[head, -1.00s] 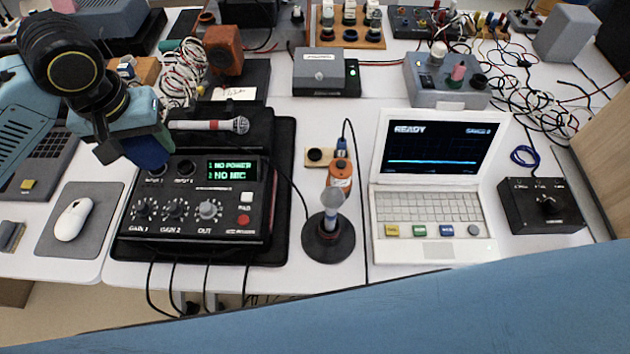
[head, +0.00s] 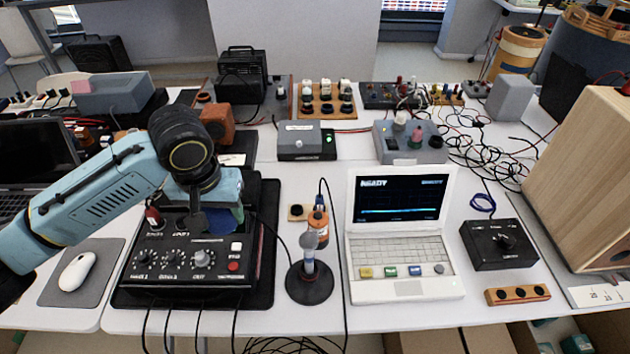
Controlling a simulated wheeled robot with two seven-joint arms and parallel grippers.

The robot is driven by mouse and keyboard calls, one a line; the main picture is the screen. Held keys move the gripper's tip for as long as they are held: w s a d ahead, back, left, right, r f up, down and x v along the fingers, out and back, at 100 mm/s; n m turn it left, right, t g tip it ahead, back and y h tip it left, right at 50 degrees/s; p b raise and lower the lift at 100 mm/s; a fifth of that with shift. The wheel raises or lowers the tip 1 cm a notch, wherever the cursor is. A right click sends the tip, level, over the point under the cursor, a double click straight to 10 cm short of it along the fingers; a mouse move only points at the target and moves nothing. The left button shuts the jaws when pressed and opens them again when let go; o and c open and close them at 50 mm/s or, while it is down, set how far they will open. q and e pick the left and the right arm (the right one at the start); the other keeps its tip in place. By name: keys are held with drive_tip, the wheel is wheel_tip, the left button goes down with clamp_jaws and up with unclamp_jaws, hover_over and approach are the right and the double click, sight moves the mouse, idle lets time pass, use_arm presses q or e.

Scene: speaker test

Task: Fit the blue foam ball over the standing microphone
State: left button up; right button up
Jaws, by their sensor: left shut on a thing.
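The standing microphone (head: 309,266) is upright on a round black base (head: 311,288), with a pale grey head, left of the laptop. My left gripper (head: 221,208) is above the back right of the black mixer. It is shut on the blue foam ball (head: 227,218), which is mostly hidden by the gripper. The ball is left of the microphone and apart from it. My right gripper is not in view.
The black mixer (head: 183,272) stands left of the microphone. An orange bottle (head: 318,228) is close behind the microphone. The open white laptop (head: 402,252) is to its right, with a black box (head: 498,246) beyond. A cable runs between microphone and laptop.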

sight(308, 236)
use_arm(q)
drive_tip(key=d+r+m+p, duration=0.1)
drive_tip(key=d+p, duration=0.4)
drive_tip(key=s+d+r+m+p, duration=0.1)
drive_tip(key=d+p, duration=0.4)
drive_tip(key=d+r+m+p, duration=0.1)
drive_tip(key=d+r+p, duration=0.1)
drive_tip(key=d+p, duration=0.4)
drive_tip(key=shift+s+m+h, duration=0.2)
drive_tip(key=shift+m+h, duration=0.1)
drive_tip(key=shift+f+b, duration=0.9)
drive_tip(key=shift+b, duration=0.2)
wheel_tip(308, 236, down, 4)
drive_tip(key=b, duration=0.6)
drive_tip(key=shift+f, duration=1.65)
drive_tip(key=shift+p, duration=0.6)
drive_tip(key=shift+f, duration=0.55)
